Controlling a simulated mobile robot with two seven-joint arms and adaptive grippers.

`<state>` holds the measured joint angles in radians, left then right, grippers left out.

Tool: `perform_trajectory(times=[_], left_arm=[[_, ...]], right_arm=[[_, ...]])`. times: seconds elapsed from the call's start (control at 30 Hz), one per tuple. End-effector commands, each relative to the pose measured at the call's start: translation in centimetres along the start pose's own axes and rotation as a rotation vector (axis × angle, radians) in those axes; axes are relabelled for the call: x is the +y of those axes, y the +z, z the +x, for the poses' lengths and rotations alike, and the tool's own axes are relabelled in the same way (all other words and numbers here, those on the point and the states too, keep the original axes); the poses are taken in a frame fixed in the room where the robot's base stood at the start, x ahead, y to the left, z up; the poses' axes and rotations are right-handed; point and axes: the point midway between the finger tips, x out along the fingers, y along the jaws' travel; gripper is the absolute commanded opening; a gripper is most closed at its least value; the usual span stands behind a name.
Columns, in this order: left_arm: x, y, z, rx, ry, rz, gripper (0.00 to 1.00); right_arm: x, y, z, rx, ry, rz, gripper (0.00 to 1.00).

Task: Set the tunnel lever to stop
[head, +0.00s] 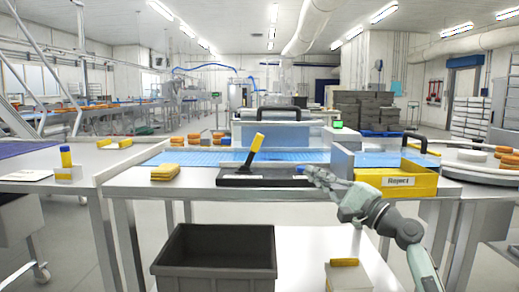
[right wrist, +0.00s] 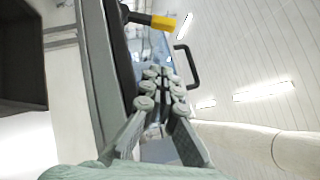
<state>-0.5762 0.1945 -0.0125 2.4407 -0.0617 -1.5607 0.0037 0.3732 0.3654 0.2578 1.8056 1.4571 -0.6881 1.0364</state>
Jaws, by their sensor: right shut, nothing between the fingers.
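The tunnel lever (head: 256,147) has a yellow grip on a dark shaft and rises from a dark base plate (head: 240,181) at the bench's front edge. It leans to the right in the head view. Any stop marking is too small to read. The tunnel (head: 270,133) is a metal box with a black handle, behind the lever over a blue belt. My right gripper (head: 314,173) is shut and empty, right of the lever and apart from it, near the plate's right end. The lever's yellow grip also shows at the top of the right wrist view (right wrist: 163,22), beyond the fingers (right wrist: 162,82). My left gripper is out of view.
A yellow Reject bin (head: 412,184) stands just right of my right gripper. Air above the lever is clear.

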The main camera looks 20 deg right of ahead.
Motion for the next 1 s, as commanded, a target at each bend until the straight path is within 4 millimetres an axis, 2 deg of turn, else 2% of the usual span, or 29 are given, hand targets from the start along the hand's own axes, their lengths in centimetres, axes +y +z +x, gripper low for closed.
perform_trajectory(times=[0.4, 0.57, 0.67, 1.0], left_arm=[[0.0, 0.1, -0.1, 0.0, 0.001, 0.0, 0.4], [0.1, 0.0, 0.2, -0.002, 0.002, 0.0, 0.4], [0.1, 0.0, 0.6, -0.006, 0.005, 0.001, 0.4], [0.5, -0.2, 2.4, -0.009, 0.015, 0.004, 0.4]], right_arm=[[-0.1, 0.0, 0.0, 0.0, -0.001, -0.001, 0.0], [-0.2, 0.0, 0.9, 0.001, -0.003, 0.0, 0.0], [-0.3, 0.1, 2.5, -0.001, -0.003, 0.0, 0.0], [-0.2, 0.1, 9.7, -0.001, -0.002, 0.002, 0.0]])
